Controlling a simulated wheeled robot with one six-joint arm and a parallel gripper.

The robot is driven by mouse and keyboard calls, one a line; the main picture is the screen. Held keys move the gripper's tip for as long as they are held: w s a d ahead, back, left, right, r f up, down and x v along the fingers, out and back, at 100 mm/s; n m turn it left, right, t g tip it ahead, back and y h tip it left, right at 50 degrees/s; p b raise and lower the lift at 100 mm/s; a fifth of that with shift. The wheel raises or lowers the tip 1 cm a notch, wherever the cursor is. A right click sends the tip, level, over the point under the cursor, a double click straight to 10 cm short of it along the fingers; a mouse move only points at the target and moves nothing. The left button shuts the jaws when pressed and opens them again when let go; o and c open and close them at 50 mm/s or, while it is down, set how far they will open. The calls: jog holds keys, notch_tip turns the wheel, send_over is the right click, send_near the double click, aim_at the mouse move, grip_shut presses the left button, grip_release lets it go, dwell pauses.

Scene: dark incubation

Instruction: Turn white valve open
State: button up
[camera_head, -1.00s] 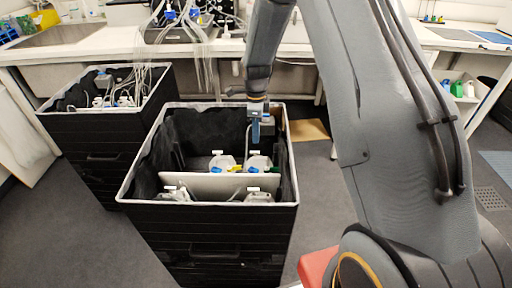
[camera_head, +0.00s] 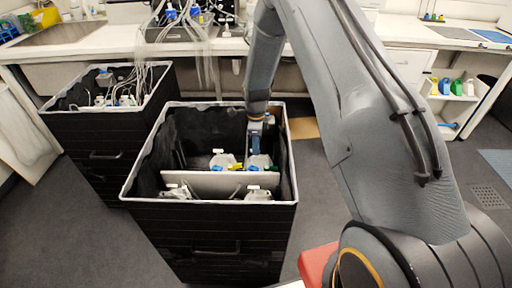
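Several small white valve handles show on clear, white-capped vessels inside the near black crate (camera_head: 210,215). One white valve (camera_head: 217,152) is at the back left, another (camera_head: 173,186) at the front left and another (camera_head: 254,187) at the front right. The back-right vessel (camera_head: 259,161) stands directly under my gripper (camera_head: 255,149), which points down into the crate. The white handle on top of that vessel is hidden behind the gripper. The fingers are small and overlap the vessel, so I cannot tell whether they are open, shut or touching the handle.
A pale divider (camera_head: 215,183) crosses the crate between front and back vessels. The crate's walls (camera_head: 145,150) rise around the gripper. A second black crate (camera_head: 95,130) with tubes stands at left. A white bench (camera_head: 110,42) runs behind; a shelf with bottles (camera_head: 455,88) is at right.

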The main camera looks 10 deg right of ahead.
grip_shut()
jog(key=shift+n, duration=0.3)
jog(key=n+b, duration=0.1)
jog(key=n, duration=0.2)
jog(key=shift+n, duration=0.4)
jog(key=n+b, duration=0.1)
jog(key=n, duration=0.3)
jog(key=shift+w, duration=0.15)
jog(key=n+b, duration=0.1)
jog(key=n, duration=0.8)
jog(key=shift+a, duration=0.1)
jog(key=shift+n, duration=0.4)
